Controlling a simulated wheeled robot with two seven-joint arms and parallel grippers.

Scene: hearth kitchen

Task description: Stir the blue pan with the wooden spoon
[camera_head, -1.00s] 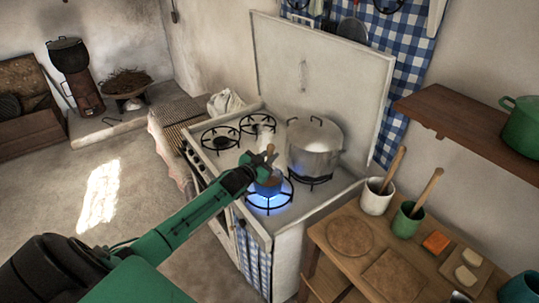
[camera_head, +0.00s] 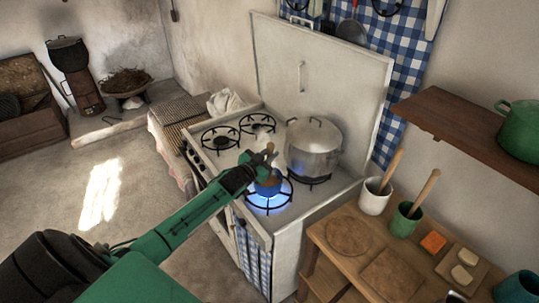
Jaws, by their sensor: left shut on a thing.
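The small blue pan (camera_head: 270,187) sits on the lit front right burner of the stove, with a blue flame under it. My left arm reaches in from the lower left, and my left gripper (camera_head: 264,166) is right above the pan. It is shut on the wooden spoon (camera_head: 270,148), whose upper end sticks up above the jaws. The gripper hides much of the spoon and part of the pan, so how deep the spoon's lower end reaches is hidden. My right gripper is not in view.
A large steel pot (camera_head: 314,149) stands right behind the pan, close to my gripper. The stove's left burners (camera_head: 220,137) are bare. A wooden table (camera_head: 332,265) at the right holds a white crock (camera_head: 376,197), a green crock (camera_head: 405,220) and boards.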

